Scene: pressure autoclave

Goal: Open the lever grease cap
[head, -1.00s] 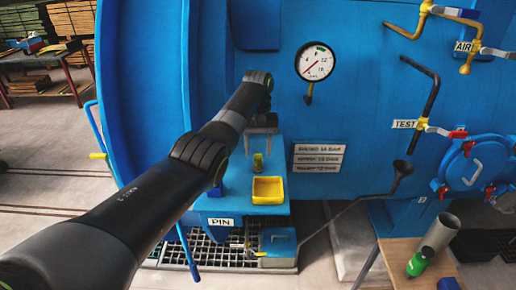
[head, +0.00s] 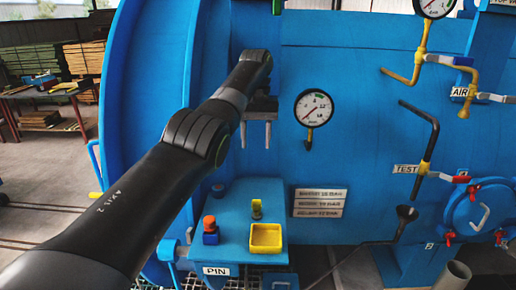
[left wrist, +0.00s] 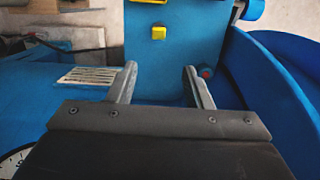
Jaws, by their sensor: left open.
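My left gripper (head: 255,133) is open and empty, fingers pointing down, in front of the blue autoclave wall and above a blue shelf (head: 235,240). In the left wrist view its fingers (left wrist: 160,70) are well apart with nothing between them. A small yellow-green upright fitting (head: 257,210) stands on the shelf below the gripper, clear of the fingers; it may be the lever grease cap, but it is too small to tell. My right gripper is not in view.
A yellow tray (head: 265,238) and an orange-topped knob (head: 210,228) are on the shelf. A pressure gauge (head: 314,107) is right of the gripper. Pipes and a blue hatch (head: 478,212) are farther right.

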